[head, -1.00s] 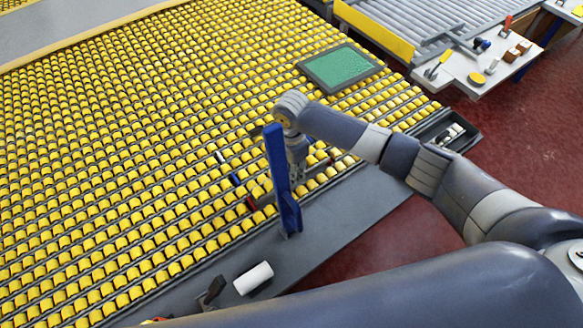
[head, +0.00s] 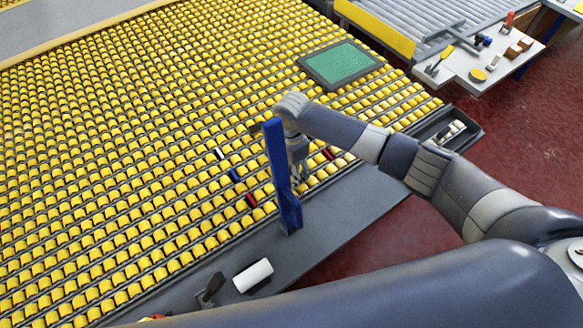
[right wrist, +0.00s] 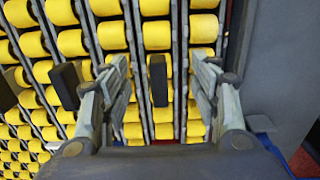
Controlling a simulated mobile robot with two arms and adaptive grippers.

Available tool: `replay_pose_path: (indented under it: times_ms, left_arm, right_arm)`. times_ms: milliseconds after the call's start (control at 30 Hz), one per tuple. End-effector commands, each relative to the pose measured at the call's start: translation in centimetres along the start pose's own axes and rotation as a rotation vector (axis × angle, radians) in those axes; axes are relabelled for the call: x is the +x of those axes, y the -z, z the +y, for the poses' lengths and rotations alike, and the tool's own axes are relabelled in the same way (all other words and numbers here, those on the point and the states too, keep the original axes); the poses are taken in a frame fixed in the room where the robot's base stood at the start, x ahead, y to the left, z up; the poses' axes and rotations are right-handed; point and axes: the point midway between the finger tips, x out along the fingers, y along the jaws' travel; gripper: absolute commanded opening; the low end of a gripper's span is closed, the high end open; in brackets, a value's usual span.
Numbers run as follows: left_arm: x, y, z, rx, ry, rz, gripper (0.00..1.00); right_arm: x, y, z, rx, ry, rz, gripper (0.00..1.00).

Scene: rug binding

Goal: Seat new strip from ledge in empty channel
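My right gripper (right wrist: 162,85) points down over the yellow roller bed near its front edge. Its fingers stand apart on either side of a black upright block (right wrist: 158,80), with a gap on both sides. In the head view a tall blue bar (head: 280,170) hides most of this gripper. The grey ledge (head: 350,212) runs along the bed's front edge. I cannot pick out the new strip or the empty channel with certainty. Short white, blue (head: 234,175) and red (head: 250,200) marks lie on the bed left of the gripper. My left gripper is out of view.
Another black block (right wrist: 66,86) stands left of the fingers. A white cylinder (head: 253,275) and a dark bracket (head: 211,290) are on the ledge's near part. A dark tray (head: 470,133) with white pieces sits at the right end. A green panel (head: 340,64) lies on the bed.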

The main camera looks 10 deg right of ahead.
Motion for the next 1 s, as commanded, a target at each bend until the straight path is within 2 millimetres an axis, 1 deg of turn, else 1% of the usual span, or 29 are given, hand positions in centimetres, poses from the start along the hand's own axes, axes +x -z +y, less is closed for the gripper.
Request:
replay_pose_path:
  times_ms: [133,233,367,600,700,800,1000]
  left_arm:
    - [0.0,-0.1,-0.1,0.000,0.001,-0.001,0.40]
    - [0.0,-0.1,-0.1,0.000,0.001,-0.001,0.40]
    - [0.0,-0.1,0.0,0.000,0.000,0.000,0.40]
    - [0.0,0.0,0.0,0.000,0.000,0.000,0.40]
    - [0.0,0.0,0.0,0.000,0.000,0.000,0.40]
    - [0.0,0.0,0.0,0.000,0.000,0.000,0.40]
    - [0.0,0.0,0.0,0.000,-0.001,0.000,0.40]
  right_arm:
    - [-0.1,0.0,0.0,0.000,0.001,0.000,0.56]
    - [-0.9,-0.1,0.0,0.000,0.000,0.000,0.56]
    - [-3.1,-0.1,0.1,0.000,-0.003,0.001,0.56]
    - [-8.3,-0.1,0.1,0.000,-0.004,-0.001,0.56]
    - [-10.0,-0.1,0.0,-0.001,-0.002,-0.001,0.56]
    - [-11.2,0.0,0.1,0.000,-0.002,0.000,0.56]
    - [-12.0,0.0,0.0,0.001,0.001,-0.001,0.56]
